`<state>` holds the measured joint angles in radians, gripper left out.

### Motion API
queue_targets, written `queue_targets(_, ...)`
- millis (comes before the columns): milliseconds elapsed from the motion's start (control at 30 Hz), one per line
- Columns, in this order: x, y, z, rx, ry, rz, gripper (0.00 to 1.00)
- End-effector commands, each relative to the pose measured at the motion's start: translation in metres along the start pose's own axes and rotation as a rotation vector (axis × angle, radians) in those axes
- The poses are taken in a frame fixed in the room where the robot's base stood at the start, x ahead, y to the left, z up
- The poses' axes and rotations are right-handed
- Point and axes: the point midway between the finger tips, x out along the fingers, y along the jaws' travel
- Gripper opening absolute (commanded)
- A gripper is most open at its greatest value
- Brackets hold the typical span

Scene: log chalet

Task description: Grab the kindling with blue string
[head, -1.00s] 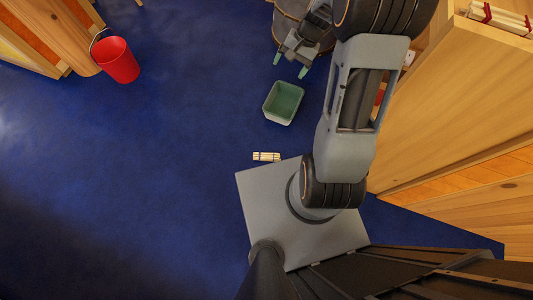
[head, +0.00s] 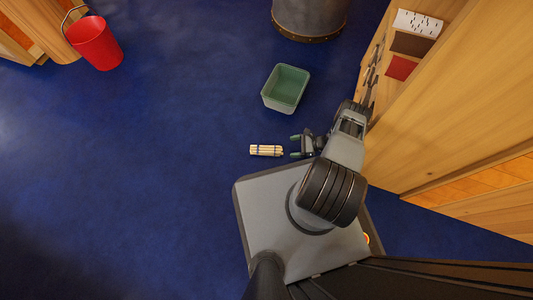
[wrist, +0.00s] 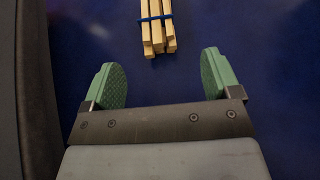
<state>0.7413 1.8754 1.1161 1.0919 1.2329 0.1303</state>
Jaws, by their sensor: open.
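The kindling with blue string (head: 266,150) is a small bundle of pale sticks lying on the blue floor, just beyond the front of my base in the head view. In the wrist view the kindling (wrist: 156,26) shows at the top middle, with a blue band around it. My gripper (head: 296,146) is low, just right of the bundle in the head view. In the wrist view my gripper (wrist: 161,82) has its green fingers wide apart with nothing between them. The bundle lies ahead of the fingertips, roughly centred between them, and its far end is cut off.
A green bin (head: 286,88) stands on the floor beyond the bundle. A red bucket (head: 95,43) is at the upper left. A dark round tub (head: 309,18) is at the top. Wooden furniture (head: 450,110) fills the right side. The floor at left is clear.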

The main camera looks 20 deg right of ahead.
Motion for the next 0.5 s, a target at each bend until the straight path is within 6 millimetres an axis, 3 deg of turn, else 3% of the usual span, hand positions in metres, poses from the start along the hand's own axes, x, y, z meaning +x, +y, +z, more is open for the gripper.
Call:
queue_targets(100,0.013,0.006,-0.011,0.018,-0.01,-0.013,0.83)
queue_targets(500,0.06,0.007,-0.014,0.021,-0.012,-0.012,0.83)
